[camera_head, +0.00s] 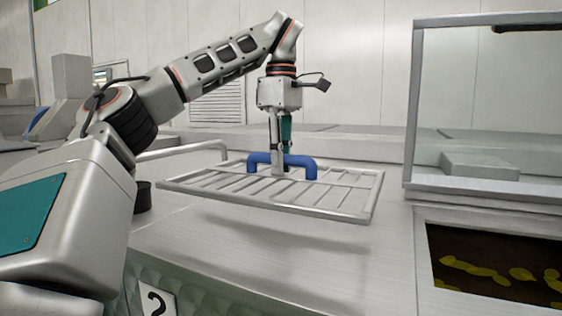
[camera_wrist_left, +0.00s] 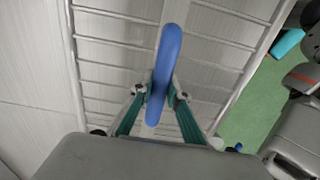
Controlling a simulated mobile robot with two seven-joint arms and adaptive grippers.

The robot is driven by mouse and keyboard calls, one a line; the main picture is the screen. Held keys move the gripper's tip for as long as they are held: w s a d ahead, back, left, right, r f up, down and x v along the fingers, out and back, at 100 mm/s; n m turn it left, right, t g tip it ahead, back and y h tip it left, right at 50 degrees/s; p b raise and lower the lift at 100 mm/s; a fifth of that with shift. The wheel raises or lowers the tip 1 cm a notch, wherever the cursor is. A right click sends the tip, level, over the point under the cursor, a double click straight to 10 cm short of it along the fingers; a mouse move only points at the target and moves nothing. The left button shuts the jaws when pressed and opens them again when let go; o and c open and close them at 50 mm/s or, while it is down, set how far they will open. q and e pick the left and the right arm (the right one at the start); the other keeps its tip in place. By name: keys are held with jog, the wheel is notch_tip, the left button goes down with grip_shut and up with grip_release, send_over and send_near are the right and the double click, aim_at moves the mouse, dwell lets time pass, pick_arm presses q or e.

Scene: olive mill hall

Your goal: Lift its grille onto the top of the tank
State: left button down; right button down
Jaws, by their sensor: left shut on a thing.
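The grille (camera_head: 345,214) is a light metal frame with several bars and a blue handle (camera_head: 303,162) on top. My left gripper (camera_head: 279,168) is shut on the blue handle from above. The grille hangs roughly level above the pale top of the tank (camera_head: 290,268), with a shadow beneath it. In the left wrist view the handle (camera_wrist_left: 164,70) stands between the two fingers (camera_wrist_left: 157,97), and the grille's bars (camera_wrist_left: 115,45) lie behind it. My right gripper is in neither view.
At the right is an opening (camera_head: 450,293) with dark liquid and yellow patches. A clear-walled guard (camera_head: 487,110) stands behind it. A rail (camera_head: 185,149) and a dark round piece (camera_head: 143,196) are at the left. A sign with a 2 (camera_head: 158,301) is on the front.

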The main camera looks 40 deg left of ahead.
pick_arm(q)
jog(key=shift+w+a+r, duration=0.1)
jog(key=shift+w+a, duration=0.1)
jog(key=shift+w, duration=0.05)
send_over(281, 215)
jog(key=shift+f, duration=3.3)
jog(key=shift+f, duration=0.5)
jog(key=c, duration=1.9)
grip_release()
jog(key=shift+s+d, duration=0.1)
jog(key=shift+f, duration=0.1)
notch_tip(281, 215, up, 12)
jog(key=shift+r, duration=0.1)
